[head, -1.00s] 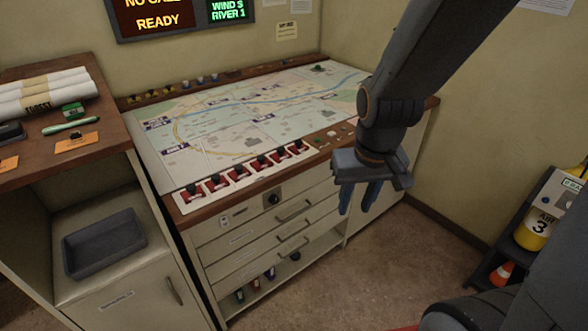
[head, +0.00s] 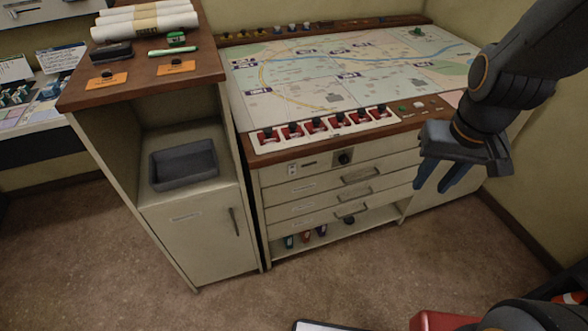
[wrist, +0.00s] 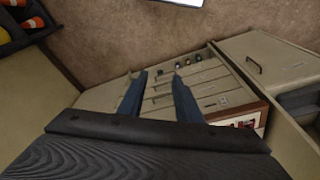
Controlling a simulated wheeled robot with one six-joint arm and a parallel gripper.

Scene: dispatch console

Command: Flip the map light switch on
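The map console (head: 262,178) has a front panel under the map table's edge. A small pale switch plate (head: 293,170) sits at its left end, with a dark label strip beside it. A round black knob (head: 345,157) is to the right of these. I cannot read which one is the map light switch, nor its position. My gripper (head: 432,186) hangs fingers down in front of the console's right part, well right of the plate and knob. It is empty, and in the wrist view its two fingers (wrist: 159,82) are apart.
A row of red switches (head: 315,127) lines the map's (head: 340,80) front edge. Drawers with handles (head: 362,176) are below the panel. A cabinet (head: 205,232) with a grey tray (head: 184,166) stands at left.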

